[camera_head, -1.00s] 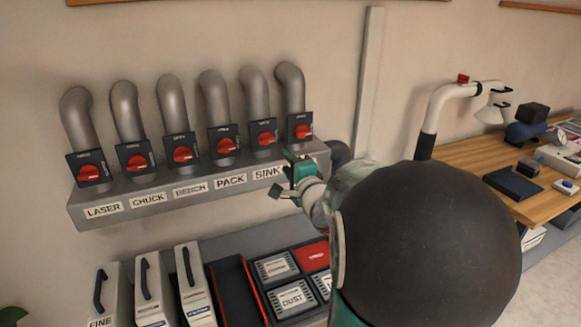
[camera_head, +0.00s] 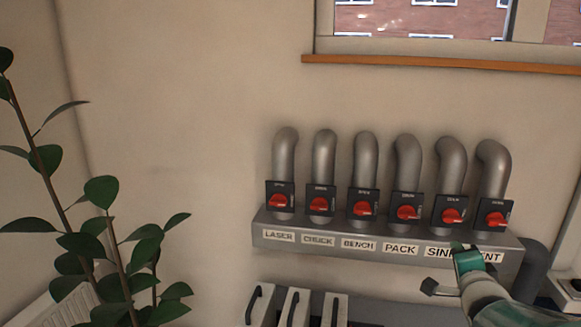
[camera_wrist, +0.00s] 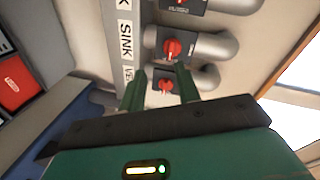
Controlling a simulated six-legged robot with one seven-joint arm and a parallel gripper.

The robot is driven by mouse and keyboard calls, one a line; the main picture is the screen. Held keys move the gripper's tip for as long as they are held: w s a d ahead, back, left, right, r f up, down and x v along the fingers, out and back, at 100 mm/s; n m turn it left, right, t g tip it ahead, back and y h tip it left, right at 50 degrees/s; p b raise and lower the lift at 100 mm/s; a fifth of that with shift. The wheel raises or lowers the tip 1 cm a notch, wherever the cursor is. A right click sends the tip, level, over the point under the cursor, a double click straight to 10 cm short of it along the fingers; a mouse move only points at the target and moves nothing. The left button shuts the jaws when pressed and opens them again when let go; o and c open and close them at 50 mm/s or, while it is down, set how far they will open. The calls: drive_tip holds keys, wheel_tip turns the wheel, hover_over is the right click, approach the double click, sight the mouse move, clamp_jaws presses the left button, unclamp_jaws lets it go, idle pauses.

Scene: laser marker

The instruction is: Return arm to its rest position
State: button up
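My gripper (camera_head: 455,274) is at the lower right of the head view, in front of the right end of the grey duct manifold (camera_head: 385,240). It partly covers the labels there. In the wrist view my gripper (camera_wrist: 161,92) has its two green fingers apart. The last red switch (camera_wrist: 166,86) shows between them, beyond the tips. I cannot tell whether a finger touches it. Nothing is seen held. The same end switch (camera_head: 494,218) shows clear of the gripper in the head view. My arm extends to the lower right.
Several grey pipes with red switches (camera_head: 362,208) stand along the manifold. A leafy plant (camera_head: 85,245) is at the left, and grey cases (camera_head: 297,306) are below. A window sill (camera_head: 440,64) is above. The wall between plant and pipes is bare.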

drive_tip(key=s+a+f+n+g+y, duration=0.2)
drive_tip(key=s+a+n+g, duration=0.2)
drive_tip(key=s+a+n, duration=0.5)
drive_tip(key=s+a+f+n+g+y, duration=0.1)
drive_tip(key=s+a+n+g+y, duration=0.2)
drive_tip(key=s+a+n+g, duration=0.2)
drive_tip(key=s+a+n, duration=0.3)
drive_tip(key=s+a, duration=0.3)
drive_tip(key=a, duration=0.3)
drive_tip(key=shift+f+n+g, duration=0.3)
drive_tip(key=shift+f+n, duration=0.1)
drive_tip(key=shift+a, duration=0.1)
